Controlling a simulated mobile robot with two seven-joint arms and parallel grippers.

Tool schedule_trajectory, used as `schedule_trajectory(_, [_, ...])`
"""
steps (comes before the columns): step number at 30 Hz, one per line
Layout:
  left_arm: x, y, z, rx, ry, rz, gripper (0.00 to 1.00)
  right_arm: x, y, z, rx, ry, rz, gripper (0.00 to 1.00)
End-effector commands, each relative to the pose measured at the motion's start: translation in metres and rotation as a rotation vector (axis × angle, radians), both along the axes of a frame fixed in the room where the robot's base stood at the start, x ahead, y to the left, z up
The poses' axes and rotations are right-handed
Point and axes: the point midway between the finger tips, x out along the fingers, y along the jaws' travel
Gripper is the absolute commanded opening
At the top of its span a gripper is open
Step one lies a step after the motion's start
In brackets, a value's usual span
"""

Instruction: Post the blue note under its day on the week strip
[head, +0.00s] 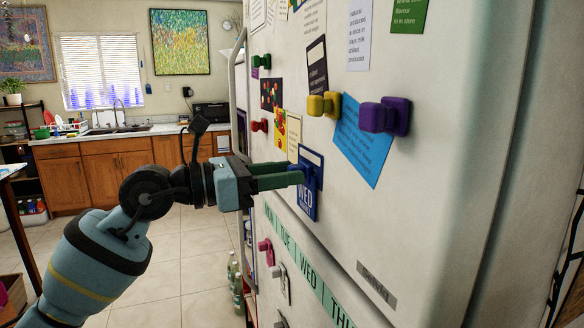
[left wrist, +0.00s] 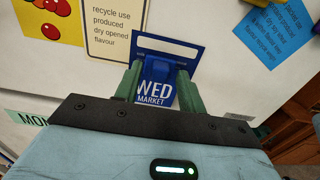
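The blue note (head: 307,208), marked "WED MARKET", is at the upper fridge door; it also shows in the left wrist view (left wrist: 155,95). A blue magnet (left wrist: 158,70) sits on its front. My left gripper (head: 297,177) has its green fingers on either side of this magnet, appearing closed on it. Whether the note touches the door is hard to tell. The week strip (head: 322,291) runs along the lower door, with MON, TUE, WED and part of THU readable. Its WED section lies below the note. My right gripper is not in view.
A yellow magnet (head: 323,104) and a purple magnet (head: 386,116) are by a light-blue sheet (head: 362,148), up and right of the note. Pink (head: 265,250) and grey (head: 279,271) magnets sit below the strip's left part. The door seam runs between note and strip.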

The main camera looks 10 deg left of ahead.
Motion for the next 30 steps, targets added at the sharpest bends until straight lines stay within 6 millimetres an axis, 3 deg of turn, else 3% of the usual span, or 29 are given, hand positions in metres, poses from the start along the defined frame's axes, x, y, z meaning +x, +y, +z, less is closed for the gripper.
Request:
schedule_trajectory(11, [0.0019,-0.0023,-0.0013,0.0,0.001,0.0,0.39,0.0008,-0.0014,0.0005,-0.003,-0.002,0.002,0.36])
schedule_trajectory(26, [0.0018,-0.0022,-0.001,0.001,0.001,0.0,0.07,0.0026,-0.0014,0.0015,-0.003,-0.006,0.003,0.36])
schedule_trajectory(30, [0.001,-0.0006,-0.001,0.001,0.001,0.001,0.06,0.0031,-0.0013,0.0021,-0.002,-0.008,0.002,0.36])
